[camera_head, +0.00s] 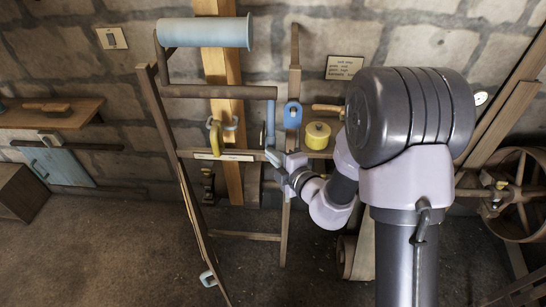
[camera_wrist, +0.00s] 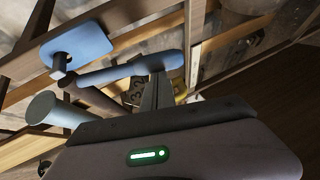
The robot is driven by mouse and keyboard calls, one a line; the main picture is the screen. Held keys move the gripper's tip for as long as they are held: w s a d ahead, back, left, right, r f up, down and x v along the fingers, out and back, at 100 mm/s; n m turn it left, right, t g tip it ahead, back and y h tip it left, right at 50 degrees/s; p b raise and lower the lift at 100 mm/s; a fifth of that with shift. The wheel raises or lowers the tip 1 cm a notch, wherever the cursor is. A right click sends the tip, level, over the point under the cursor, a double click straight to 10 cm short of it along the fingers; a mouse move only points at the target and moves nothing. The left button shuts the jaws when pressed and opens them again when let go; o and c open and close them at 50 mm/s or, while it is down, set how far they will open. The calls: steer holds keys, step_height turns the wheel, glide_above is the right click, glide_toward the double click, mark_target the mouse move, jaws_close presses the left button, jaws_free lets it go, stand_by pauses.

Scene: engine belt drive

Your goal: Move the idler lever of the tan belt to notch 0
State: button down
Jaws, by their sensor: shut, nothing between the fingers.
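My gripper (camera_head: 274,157) is at the wooden crossbar in the head view, by the lower end of a slim blue lever (camera_head: 270,125). In the wrist view my gripper's fingers (camera_wrist: 157,88) are shut and empty, close to a long blue arm (camera_wrist: 125,69) with rounded ends; I cannot tell whether they touch it. A dark plate with pale numerals (camera_wrist: 135,93) shows behind the fingers, partly hidden; a 3 and a 2 seem readable. I cannot tell which lever belongs to the tan belt, and its notch position is not readable.
A blue plate (camera_head: 292,115) and a yellow pulley (camera_head: 318,136) are right of the lever. A spoked wheel (camera_head: 516,190) stands far right. Floor (camera_head: 110,250) is open at lower left.

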steer(key=shift+w+f, duration=0.1)
steer(key=w+f+b, duration=0.1)
steer(key=b, duration=0.1)
steer(key=w+n+t+b, duration=0.1)
steer(key=b, duration=0.1)
steer(key=w+f+t+y+b, duration=0.1)
steer(key=b, duration=0.1)
steer(key=shift+w+f+b, duration=0.35)
steer(key=shift+w, duration=0.05)
steer(key=shift+w+r+n, duration=0.1)
steer(key=shift+w+n, duration=0.2)
steer(key=shift+w, duration=0.05)
steer(key=shift+d+r+t, duration=0.1)
steer(key=shift+r+t, duration=0.2)
steer(key=shift+r, duration=0.1)
